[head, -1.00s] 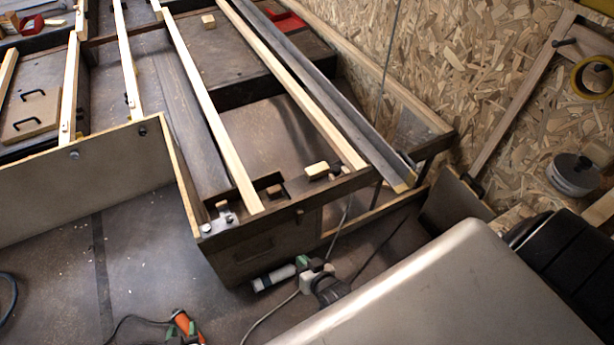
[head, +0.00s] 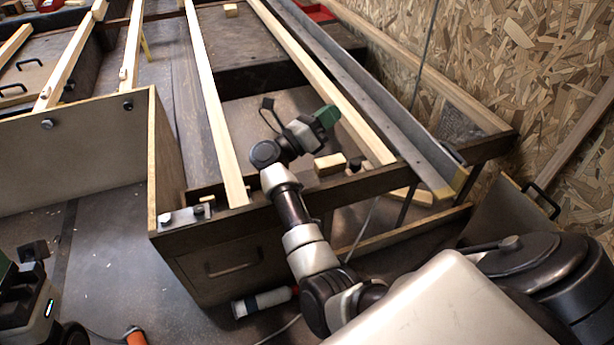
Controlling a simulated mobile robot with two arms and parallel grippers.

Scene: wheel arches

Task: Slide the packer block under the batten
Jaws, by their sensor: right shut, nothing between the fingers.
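A small pale packer block (head: 330,163) lies by the front rail of the wooden frame. It is left of the near end of a pale batten (head: 345,115) and apart from it. A second pale batten (head: 218,120) runs farther left. My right gripper (head: 325,118) is above the frame between these battens, just behind and above the block. It is shut and empty, and its fingertips are hard to make out. Part of my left gripper (head: 8,272) shows at the left edge; its fingers are out of frame.
A grey metal bar (head: 370,105) runs right of the batten, near the chipboard wall (head: 520,60). A drawer front (head: 235,262) is below the rail. Another small block (head: 231,10) lies at the back.

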